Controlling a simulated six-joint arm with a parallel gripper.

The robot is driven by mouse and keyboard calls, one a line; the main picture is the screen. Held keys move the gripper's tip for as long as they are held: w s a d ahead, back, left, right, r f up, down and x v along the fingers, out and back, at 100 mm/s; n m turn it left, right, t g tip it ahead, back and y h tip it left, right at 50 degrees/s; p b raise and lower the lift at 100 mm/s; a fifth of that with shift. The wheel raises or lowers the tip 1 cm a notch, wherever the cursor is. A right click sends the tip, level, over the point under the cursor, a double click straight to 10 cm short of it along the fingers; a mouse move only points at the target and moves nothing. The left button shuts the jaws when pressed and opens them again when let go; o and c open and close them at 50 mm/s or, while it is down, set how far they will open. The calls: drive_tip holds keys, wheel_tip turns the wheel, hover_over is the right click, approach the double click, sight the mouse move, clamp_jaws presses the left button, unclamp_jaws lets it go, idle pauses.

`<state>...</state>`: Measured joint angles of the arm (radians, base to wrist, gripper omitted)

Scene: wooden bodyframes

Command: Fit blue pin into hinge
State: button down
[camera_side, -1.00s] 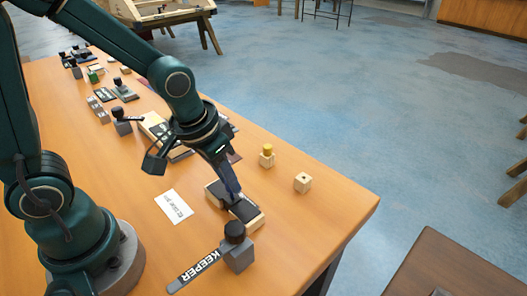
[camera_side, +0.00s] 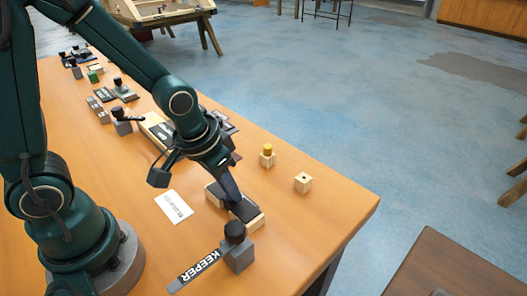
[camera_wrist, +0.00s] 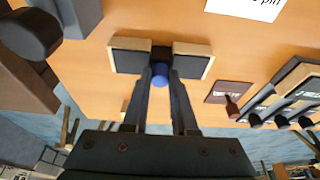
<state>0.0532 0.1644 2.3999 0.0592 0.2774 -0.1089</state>
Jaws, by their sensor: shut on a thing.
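The hinge (camera_wrist: 131,62) is a pair of dark leaves on light wooden blocks, meeting at a black middle part. It also shows in the side view (camera_side: 247,213) near the front of the table. My gripper (camera_wrist: 161,76) is shut on the blue pin (camera_wrist: 160,70), whose round blue end shows between the fingertips. The pin lines up with the hinge's black middle in the wrist view. How far the pin sits in the hinge is hidden. In the side view my gripper (camera_side: 231,196) reaches down to the hinge and hides the pin.
A grey block with a black knob (camera_side: 235,232) and a KEEPER strip (camera_side: 196,269) stands close in front of the hinge. A white card (camera_side: 174,206) lies left of it.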

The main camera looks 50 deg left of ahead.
drive_tip(key=shift+f, duration=0.1)
drive_tip(key=c, duration=0.6)
unclamp_jaws()
drive_tip(key=shift+v, duration=2.55)
drive_tip(key=shift+s+a+r+t, duration=0.15)
drive_tip(key=shift+s+r+t, duration=0.2)
drive_tip(key=shift+s+r, duration=0.85)
drive_tip(key=shift+s+a+r+t, duration=0.2)
drive_tip(key=shift+s+r+t, duration=0.2)
drive_tip(key=shift+s+r, duration=0.8)
drive_tip(key=shift+s+a+r+t, duration=0.15)
drive_tip(key=shift+s+r+t, duration=0.2)
drive_tip(key=shift+s+r, duration=0.8)
